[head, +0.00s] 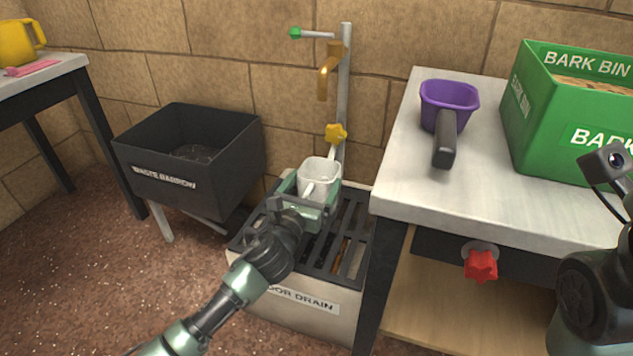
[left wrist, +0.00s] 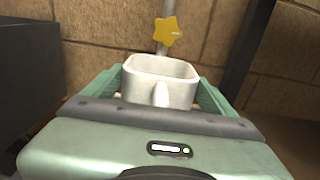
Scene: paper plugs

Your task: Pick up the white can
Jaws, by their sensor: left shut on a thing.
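The white can (head: 320,176) is a squarish open-topped vessel with a handle or spout facing my wrist. It is upright over the grate of the floor drain (head: 318,301), below the brass tap (head: 328,72). My left gripper (head: 312,196) is shut on it, with a finger on each side. In the left wrist view the can (left wrist: 160,82) sits between the green fingers (left wrist: 160,95). Its underside is hidden, so I cannot tell whether it touches the grate. My right arm shows at the right edge, but its gripper's fingers are not visible.
A dark waste barrow (head: 165,182) stands left of the drain. A pale-topped table (head: 400,190) to the right holds a purple scoop (head: 449,97) and a green bark bin (head: 540,115). A red knob (head: 481,265) is under its edge. A yellow star-shaped tap handle (head: 336,133) is just above the can.

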